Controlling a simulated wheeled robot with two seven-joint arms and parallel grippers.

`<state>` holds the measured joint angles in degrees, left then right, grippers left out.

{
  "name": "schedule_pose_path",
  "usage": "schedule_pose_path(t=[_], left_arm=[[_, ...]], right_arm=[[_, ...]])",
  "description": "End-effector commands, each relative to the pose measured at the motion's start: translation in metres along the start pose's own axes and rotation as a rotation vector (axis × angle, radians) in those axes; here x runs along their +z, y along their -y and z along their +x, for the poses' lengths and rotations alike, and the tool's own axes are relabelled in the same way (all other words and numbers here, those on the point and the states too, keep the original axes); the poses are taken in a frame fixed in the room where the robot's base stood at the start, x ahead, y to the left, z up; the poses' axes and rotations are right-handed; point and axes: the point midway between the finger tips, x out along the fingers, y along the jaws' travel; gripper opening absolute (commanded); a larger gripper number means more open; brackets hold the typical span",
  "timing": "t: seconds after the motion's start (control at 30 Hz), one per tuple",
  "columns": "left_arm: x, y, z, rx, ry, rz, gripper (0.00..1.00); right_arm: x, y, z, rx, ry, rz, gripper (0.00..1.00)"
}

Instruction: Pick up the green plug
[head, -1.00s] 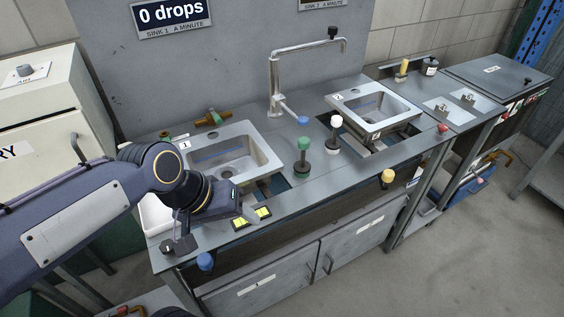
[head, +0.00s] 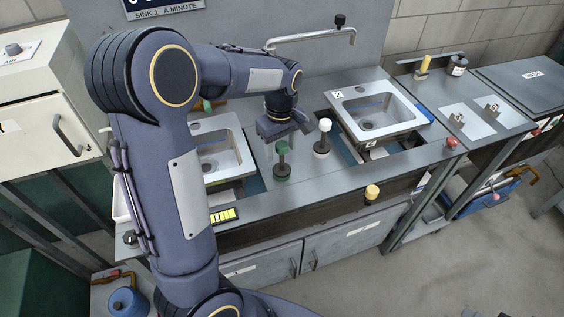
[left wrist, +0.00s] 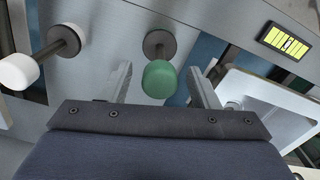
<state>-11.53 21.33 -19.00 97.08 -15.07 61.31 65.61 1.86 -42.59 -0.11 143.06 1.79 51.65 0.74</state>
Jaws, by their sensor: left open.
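The green plug (head: 282,160) stands upright on the metal counter between the two sinks, with a green knob on top of a dark stem and base. In the left wrist view the green plug (left wrist: 160,79) shows between my two fingers, its knob toward the gripper. My left gripper (head: 287,138) is open and just above the plug in the head view; its fingertips (left wrist: 158,80) are apart on either side, and I cannot tell whether they touch it. My right gripper is not in view.
A white-topped plug (head: 322,138) stands close to the right; it also shows in the left wrist view (left wrist: 30,66). Sink 1 (head: 222,150) is left, sink 2 (head: 375,112) right. A yellow knob (head: 371,192) sits at the counter front.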

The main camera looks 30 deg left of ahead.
Motion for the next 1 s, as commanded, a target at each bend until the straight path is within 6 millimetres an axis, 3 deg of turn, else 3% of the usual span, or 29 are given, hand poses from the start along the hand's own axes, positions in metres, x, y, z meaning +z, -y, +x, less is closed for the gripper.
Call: schedule_pose_path(t=[0.2, 0.5, 0.87, 1.0], left_arm=[[0.003, -0.001, 0.029, -0.002, 0.001, 0.000, 0.55], [0.003, -0.001, 0.034, 0.000, 0.001, 0.001, 0.54], [0.003, -0.001, 0.033, 0.001, 0.001, 0.001, 0.07], [0.003, -0.001, 0.033, 0.001, 0.001, 0.001, 0.07]], right_arm=[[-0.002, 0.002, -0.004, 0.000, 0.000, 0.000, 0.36], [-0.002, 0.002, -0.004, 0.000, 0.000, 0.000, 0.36], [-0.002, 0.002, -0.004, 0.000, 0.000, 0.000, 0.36], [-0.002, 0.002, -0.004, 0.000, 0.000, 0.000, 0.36]])
